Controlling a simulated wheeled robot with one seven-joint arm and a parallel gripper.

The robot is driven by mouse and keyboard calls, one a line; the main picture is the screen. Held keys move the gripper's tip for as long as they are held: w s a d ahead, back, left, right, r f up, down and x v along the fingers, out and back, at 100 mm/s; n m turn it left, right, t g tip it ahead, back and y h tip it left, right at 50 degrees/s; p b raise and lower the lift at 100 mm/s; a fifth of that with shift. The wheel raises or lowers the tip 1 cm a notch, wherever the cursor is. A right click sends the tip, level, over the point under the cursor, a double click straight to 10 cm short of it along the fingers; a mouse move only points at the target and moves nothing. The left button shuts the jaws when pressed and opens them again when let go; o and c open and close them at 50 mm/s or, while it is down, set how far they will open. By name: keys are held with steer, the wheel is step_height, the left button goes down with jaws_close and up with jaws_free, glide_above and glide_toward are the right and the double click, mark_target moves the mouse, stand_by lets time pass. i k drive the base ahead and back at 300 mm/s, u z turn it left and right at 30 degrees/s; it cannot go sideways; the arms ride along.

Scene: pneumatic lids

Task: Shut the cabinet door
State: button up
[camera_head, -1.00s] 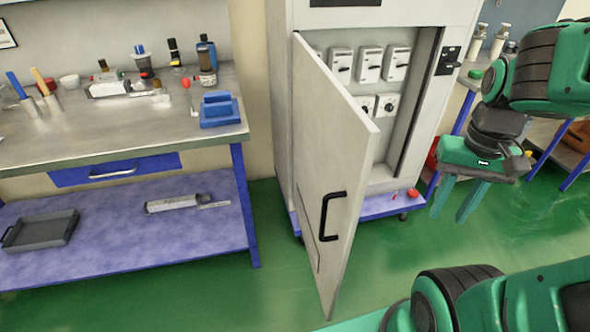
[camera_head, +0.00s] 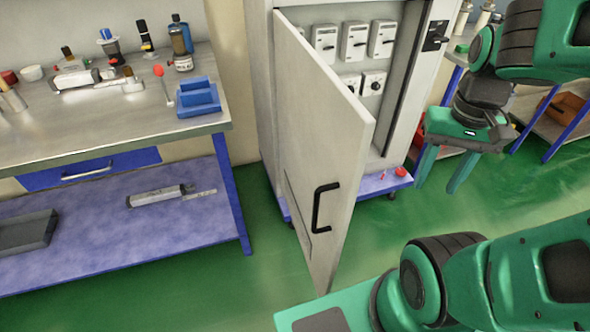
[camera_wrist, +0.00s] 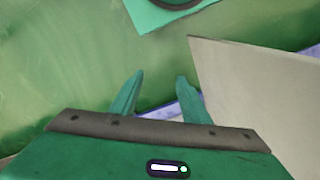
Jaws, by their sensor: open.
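The cabinet (camera_head: 262,85) is light grey and stands in the middle of the head view. Its door (camera_head: 312,130) is hinged on the left and stands wide open toward me, with a black handle (camera_head: 316,207) low on its free edge. My gripper (camera_head: 441,180) is open and empty, to the right of the door and in front of the cabinet's right side, apart from the door. In the wrist view, my open gripper's fingers (camera_wrist: 155,95) point past a pale panel, likely the door (camera_wrist: 255,100), at the right.
Inside the cabinet are several white switch boxes (camera_head: 354,41) and a small red item (camera_head: 400,171) on the blue base ledge. A workbench (camera_head: 110,125) with a blue frame stands at the left. Another bench with an orange bin (camera_head: 562,108) is at the right. Green floor (camera_head: 235,290) lies open in front.

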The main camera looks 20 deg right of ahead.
mark_target(326, 134)
steer(key=z, duration=1)
steer(key=k, duration=1.7)
steer(key=u, duration=0.95)
steer(key=i, duration=1)
